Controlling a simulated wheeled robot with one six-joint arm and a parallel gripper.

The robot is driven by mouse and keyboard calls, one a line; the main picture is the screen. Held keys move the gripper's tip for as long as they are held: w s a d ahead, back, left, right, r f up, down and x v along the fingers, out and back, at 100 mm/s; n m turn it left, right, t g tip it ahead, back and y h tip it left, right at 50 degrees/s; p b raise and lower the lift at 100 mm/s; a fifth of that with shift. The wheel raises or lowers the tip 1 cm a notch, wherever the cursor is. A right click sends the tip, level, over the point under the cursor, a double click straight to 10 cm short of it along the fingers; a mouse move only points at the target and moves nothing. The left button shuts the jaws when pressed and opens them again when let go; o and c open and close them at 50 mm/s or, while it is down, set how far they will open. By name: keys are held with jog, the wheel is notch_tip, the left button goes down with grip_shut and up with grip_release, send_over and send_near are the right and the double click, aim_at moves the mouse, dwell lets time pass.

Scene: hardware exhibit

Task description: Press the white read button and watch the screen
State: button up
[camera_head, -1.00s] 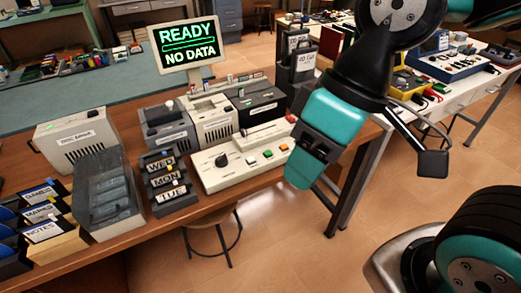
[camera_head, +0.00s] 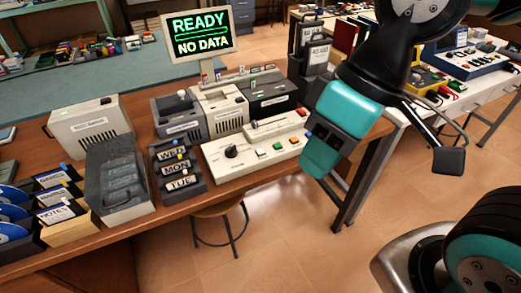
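A cream control box (camera_head: 222,172) lies near the front edge of the wooden table. It has a black knob (camera_head: 231,151) and a row of small buttons. The screen (camera_head: 200,32) stands behind and reads "READY" and "NO DATA" in green. My gripper (camera_head: 318,160), teal and black, hangs just right of the box, apart from the white button. It is seen side-on, so its finger gap is hidden.
Grey and cream machines (camera_head: 217,107) stand behind the box. Day-labelled blocks (camera_head: 178,168) and a grey clear-lidded case (camera_head: 120,185) are to its left. A stool (camera_head: 218,210) is under the table edge.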

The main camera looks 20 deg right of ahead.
grip_shut()
dwell(1.4)
